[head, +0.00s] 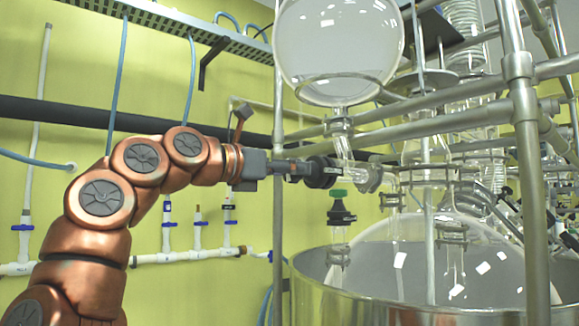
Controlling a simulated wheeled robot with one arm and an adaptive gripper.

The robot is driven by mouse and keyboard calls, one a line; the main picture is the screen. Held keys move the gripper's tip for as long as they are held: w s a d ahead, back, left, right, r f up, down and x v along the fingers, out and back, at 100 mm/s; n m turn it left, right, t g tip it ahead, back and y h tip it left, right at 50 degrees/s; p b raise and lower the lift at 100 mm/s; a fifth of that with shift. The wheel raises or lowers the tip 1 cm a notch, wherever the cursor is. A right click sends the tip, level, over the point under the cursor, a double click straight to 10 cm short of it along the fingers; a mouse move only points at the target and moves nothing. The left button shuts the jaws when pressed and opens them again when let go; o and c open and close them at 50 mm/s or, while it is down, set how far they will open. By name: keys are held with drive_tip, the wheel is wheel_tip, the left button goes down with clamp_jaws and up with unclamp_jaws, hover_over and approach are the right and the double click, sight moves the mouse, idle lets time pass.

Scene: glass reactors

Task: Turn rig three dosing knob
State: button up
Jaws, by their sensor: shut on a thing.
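My arm reaches in from the lower left of the head view, and my gripper (293,168) points right. It is shut on the black dosing knob (321,172), which sits on a horizontal axis at the glass valve (368,177). The valve is below the large round glass flask (339,50). The fingertips are small and dark against the knob, so their exact contact is hard to see. Any number marking the rig is not visible.
A metal post (278,220) stands just beside the gripper. Metal rods (430,122) cross behind and right of the valve. A black cap with a green top (340,212) is just below the knob. A large glass vessel (385,262) sits in a steel bath (400,312).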

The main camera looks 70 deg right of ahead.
drive_tip(key=shift+m+p, duration=0.3)
drive_tip(key=shift+m, duration=1.5)
drive_tip(key=o, duration=1.2)
drive_tip(key=shift+c, duration=0.2)
drive_tip(key=shift+a, duration=0.1)
drive_tip(key=v, duration=1.2)
